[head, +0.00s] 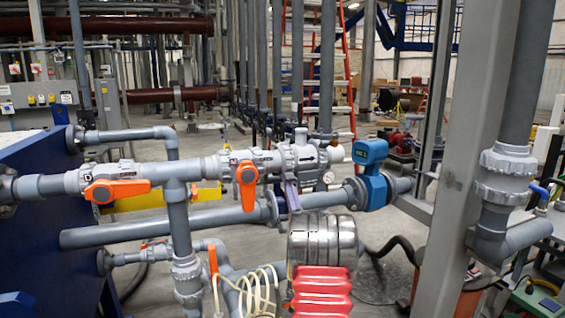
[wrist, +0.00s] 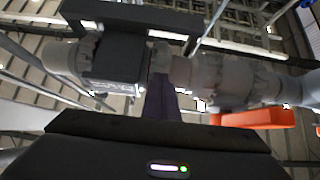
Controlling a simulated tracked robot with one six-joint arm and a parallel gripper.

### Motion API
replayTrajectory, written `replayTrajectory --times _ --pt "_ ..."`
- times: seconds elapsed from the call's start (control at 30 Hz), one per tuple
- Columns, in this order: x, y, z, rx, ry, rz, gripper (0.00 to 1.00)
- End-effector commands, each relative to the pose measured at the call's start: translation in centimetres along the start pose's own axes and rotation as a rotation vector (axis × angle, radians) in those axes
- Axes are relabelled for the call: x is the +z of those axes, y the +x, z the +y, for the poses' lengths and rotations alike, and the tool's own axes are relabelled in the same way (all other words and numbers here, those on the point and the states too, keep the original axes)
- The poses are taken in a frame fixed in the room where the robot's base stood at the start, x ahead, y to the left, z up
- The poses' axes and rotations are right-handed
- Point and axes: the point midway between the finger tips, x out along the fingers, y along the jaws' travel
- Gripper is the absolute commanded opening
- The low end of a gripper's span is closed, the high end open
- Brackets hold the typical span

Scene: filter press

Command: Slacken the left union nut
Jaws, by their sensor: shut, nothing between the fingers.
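The grey pipe run (head: 200,169) crosses the head view with ribbed union collars on it. The left collar of the fitting right of the middle orange handle, seemingly the left union nut (head: 286,158), is ribbed and grey. My gripper (head: 290,182) shows as narrow purple fingers just below that fitting, pointing up. In the wrist view my shut, empty fingers (wrist: 160,80) reach toward the pipework from the black gripper body. Whether the fingertips touch the nut cannot be told. The wrist view is dim, and I cannot tell which collar there is the left nut.
Orange valve handles (head: 246,185) and (head: 117,190) stand out in front of the pipe. A blue flow meter (head: 370,172) is to the right on a lower pipe. A grey steel column (head: 456,160) stands farther right. In the wrist view an orange handle (wrist: 253,118) is at the right.

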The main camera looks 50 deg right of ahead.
Motion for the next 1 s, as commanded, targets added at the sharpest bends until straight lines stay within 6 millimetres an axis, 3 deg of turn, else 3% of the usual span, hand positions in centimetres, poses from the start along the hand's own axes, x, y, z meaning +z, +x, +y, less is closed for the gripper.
replayTrajectory --times 0.03,0.43,1.0 --pt "-0.7 0.4 0.1 -0.001 -0.004 0.014 0.00" --pt "-0.9 0.4 0.1 0.000 -0.004 0.013 0.00" --pt "-3.3 0.8 -0.2 -0.001 -0.005 0.018 0.00"
